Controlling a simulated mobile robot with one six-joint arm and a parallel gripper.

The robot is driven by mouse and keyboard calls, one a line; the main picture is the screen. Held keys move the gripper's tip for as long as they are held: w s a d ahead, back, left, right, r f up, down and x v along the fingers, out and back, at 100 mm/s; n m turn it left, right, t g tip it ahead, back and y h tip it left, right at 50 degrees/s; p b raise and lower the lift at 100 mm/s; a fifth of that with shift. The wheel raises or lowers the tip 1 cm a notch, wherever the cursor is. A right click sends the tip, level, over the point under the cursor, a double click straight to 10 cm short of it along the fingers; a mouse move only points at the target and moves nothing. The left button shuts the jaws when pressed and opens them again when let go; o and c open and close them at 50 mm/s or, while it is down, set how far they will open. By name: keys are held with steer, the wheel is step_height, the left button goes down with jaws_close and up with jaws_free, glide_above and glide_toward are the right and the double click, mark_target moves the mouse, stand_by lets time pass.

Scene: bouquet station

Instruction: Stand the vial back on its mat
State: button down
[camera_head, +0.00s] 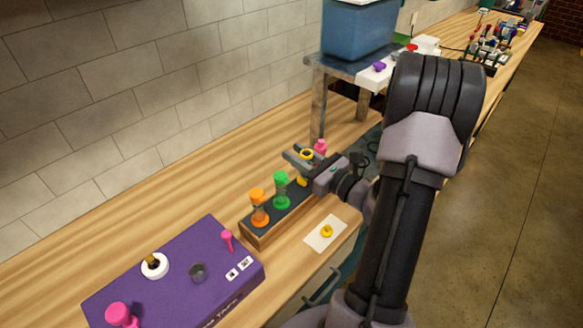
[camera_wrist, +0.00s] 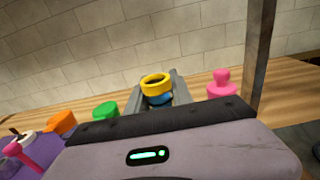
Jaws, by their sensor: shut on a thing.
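A vial with a yellow collar and an open, dark mouth (camera_head: 306,154) is between the fingers of my gripper (camera_head: 297,158). It stands about upright above the dark strip of a wooden tray, and its yellow foot (camera_head: 302,182) shows below the fingers. I cannot tell whether the foot touches the tray. In the wrist view the yellow collar (camera_wrist: 156,82) sits between both fingers, with blue below it. The dark-topped tray (camera_head: 255,237) also holds an orange vial (camera_head: 259,207) and a green vial (camera_head: 282,190). A white mat (camera_head: 313,238) bears a small yellow stopper (camera_head: 326,231).
A pink-topped vial (camera_head: 320,147) is just beyond my gripper; it also shows right of the fingers in the wrist view (camera_wrist: 222,84). A purple box (camera_head: 190,262) with small items stands at front left. A raised stand (camera_head: 318,100) carries a blue bin (camera_head: 358,32).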

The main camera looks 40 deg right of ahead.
steer(key=f+b, duration=0.1)
steer(key=f, duration=0.1)
steer(key=w+f+b, duration=0.1)
steer(key=f, duration=0.1)
steer(key=shift+w+a, duration=0.1)
steer(key=shift+w, duration=0.05)
steer(key=shift+r, duration=0.2)
steer(key=c, duration=1.6)
jaws_free()
steer(key=shift+f, duration=0.2)
steer(key=o, duration=0.5)
steer(key=shift+r, duration=0.15)
steer(key=shift+s+r, duration=0.1)
steer(key=shift+s, duration=0.2)
steer(key=s, duration=0.3)
steer(key=s+p, duration=0.1)
steer(key=s, duration=0.7)
steer(key=shift+s+d+p, duration=0.2)
steer(key=shift+d+p, duration=0.15)
steer(key=shift+d, duration=0.05)
